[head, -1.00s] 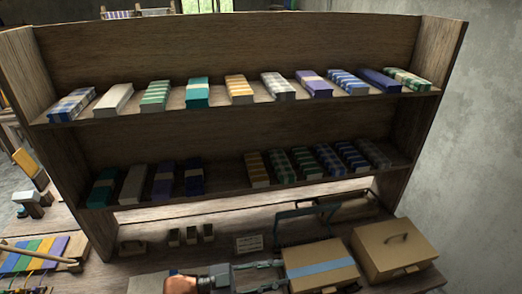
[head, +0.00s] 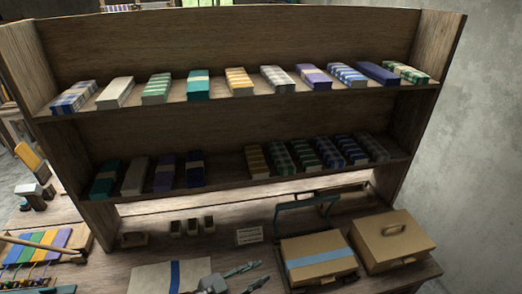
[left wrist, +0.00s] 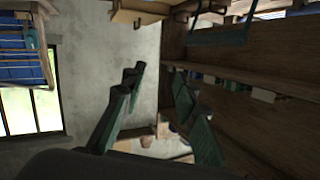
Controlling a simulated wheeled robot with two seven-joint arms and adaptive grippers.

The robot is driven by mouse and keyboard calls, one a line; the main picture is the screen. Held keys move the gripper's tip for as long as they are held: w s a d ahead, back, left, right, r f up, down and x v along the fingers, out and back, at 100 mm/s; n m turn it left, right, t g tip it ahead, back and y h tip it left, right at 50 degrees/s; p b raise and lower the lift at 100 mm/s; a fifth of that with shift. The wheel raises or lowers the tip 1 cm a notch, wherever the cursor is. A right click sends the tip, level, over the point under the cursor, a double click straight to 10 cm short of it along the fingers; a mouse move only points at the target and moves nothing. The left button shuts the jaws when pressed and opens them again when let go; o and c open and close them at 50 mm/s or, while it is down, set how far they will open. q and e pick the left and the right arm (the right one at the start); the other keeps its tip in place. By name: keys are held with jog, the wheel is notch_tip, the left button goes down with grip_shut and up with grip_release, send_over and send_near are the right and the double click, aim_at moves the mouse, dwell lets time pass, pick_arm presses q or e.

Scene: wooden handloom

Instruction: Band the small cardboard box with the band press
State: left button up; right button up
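A cardboard box (head: 300,249) sits on the table at the front right, with a light blue band (head: 320,259) across its top. A teal metal frame with a bar (head: 305,203), which looks like the band press, stands just behind the box; its lower part is partly hidden. My left gripper (head: 251,276) is at the bottom edge of the head view, left of the box and apart from it. Its fingers are spread. In the left wrist view the two dark green fingers (left wrist: 163,100) stand apart with nothing between them. My right gripper is not in view.
A tan case with a handle (head: 396,246) stands right of the box. A pale sheet with a blue stripe (head: 150,278) lies at the front. Small blocks (head: 192,227) and a card (head: 249,236) are behind. A shelf (head: 230,133) with folded cloths rises above the table.

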pick_arm(q)
jog(key=s+a+f+n+y, duration=0.2)
jog(key=a+f+n+y, duration=0.2)
jog(key=a+f, duration=0.45)
jog(key=s+a+f+n+y, duration=0.2)
jog(key=a+f+n+y, duration=0.3)
jog(key=a, duration=0.6)
jog(key=s+a+f+n+g+y, duration=0.2)
jog(key=s+a+f+g, duration=0.1)
jog(key=s+a+f, duration=0.5)
jog(key=s+a+f+n+g+y, duration=0.2)
jog(key=s+a+f, duration=0.2)
jog(key=s+a, duration=0.45)
jog(key=s+d+f+g+b, duration=0.15)
jog(key=f+b, duration=0.25)
jog(key=f, duration=1.4)
jog(key=s+d+f+b, duration=0.2)
jog(key=f+b, duration=0.3)
jog(key=f, duration=1.3)
jog(key=s+f+m+g+b, duration=0.1)
jog(key=s+f+b, duration=0.6)
jog(key=s+f, duration=1.5)
notch_tip(320, 180, down, 4)
jog(key=shift+f+g, duration=0.1)
jog(key=shift+g, duration=0.35)
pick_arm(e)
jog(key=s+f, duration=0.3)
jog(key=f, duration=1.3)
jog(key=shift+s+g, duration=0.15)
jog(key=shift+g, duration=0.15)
